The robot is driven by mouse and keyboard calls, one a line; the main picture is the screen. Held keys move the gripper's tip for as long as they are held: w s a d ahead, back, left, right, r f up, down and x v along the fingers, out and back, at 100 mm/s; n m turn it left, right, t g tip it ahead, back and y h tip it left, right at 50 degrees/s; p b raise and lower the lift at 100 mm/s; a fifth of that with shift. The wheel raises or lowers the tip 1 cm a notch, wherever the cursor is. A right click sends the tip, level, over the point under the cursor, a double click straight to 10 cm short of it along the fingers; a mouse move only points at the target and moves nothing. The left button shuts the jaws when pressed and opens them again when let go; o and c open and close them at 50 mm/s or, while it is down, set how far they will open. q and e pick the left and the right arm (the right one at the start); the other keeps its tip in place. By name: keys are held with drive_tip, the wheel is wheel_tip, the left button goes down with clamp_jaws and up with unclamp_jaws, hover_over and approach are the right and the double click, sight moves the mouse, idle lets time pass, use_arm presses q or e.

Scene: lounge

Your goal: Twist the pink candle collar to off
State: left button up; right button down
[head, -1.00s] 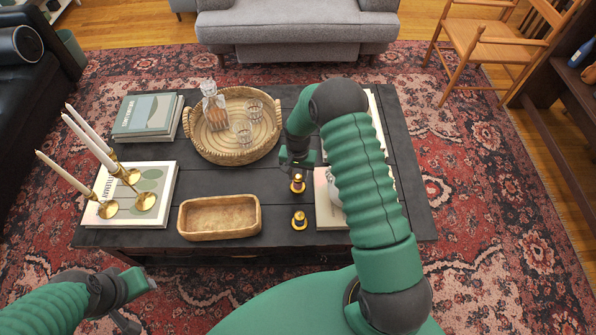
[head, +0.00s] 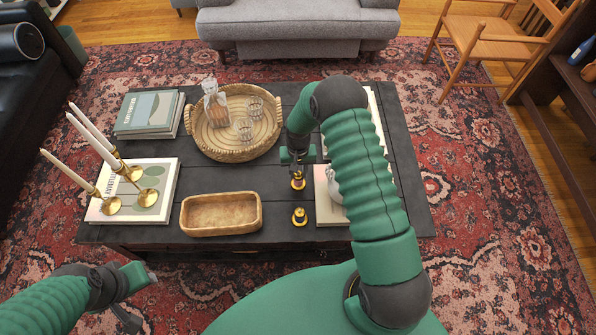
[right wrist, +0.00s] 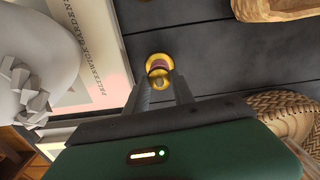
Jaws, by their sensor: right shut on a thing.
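My right gripper (head: 297,170) reaches down to a small gold candle piece (head: 298,183) on the dark table. A second gold piece with a dark top (head: 299,217) stands nearer me, apart from the gripper. My left gripper (head: 140,298) is open and empty, off the table at lower left.
A wooden tray (head: 221,231) lies left of the gold pieces. A woven basket (head: 190,130) with a decanter and glasses stands behind. Brass candlesticks (head: 149,197) with white candles stand at left. A book (head: 330,218) with a pale vase lies close on the right.

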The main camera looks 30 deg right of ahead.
idle(0.6)
drive_tip(key=c, duration=1.1)
unclamp_jaws()
drive_tip(key=shift+o, duration=0.2)
wheel_tip(320, 180, up, 17)
drive_tip(key=p, duration=0.3)
drive_tip(key=shift+f, duration=0.15)
